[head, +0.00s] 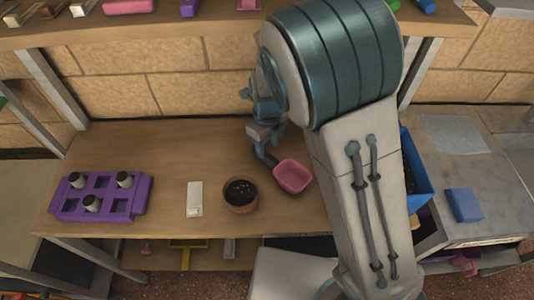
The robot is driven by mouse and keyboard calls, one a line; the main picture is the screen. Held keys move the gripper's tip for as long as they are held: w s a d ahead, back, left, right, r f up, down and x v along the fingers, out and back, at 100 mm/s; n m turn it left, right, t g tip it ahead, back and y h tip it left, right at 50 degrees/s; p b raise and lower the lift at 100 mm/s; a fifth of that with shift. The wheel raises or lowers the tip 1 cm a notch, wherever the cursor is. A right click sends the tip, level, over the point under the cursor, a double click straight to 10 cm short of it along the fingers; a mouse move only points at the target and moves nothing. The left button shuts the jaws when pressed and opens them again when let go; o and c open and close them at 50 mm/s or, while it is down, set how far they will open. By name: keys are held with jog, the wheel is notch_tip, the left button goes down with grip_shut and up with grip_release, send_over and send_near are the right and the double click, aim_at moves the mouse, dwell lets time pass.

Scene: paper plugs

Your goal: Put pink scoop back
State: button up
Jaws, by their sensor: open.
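The pink scoop (293,177) lies on the wooden bench (165,160), right of the middle, with its square hollow bowl facing up. My gripper (265,156) is open, just left of and behind the scoop. One finger reaches down close to the scoop's back left edge. I cannot tell whether it touches, and the scoop's handle is not clearly visible. My arm covers the bench to the right of the scoop.
A brown pot (240,206) with dark contents stands left of the scoop. A white block (195,212) and a purple tray (66,209) with several plugs are further left. A blue bin (416,178) is partly behind my arm. An upper shelf (190,29) runs above.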

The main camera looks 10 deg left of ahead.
notch_tip(320, 180, up, 5)
jog(key=shift+r, duration=0.1)
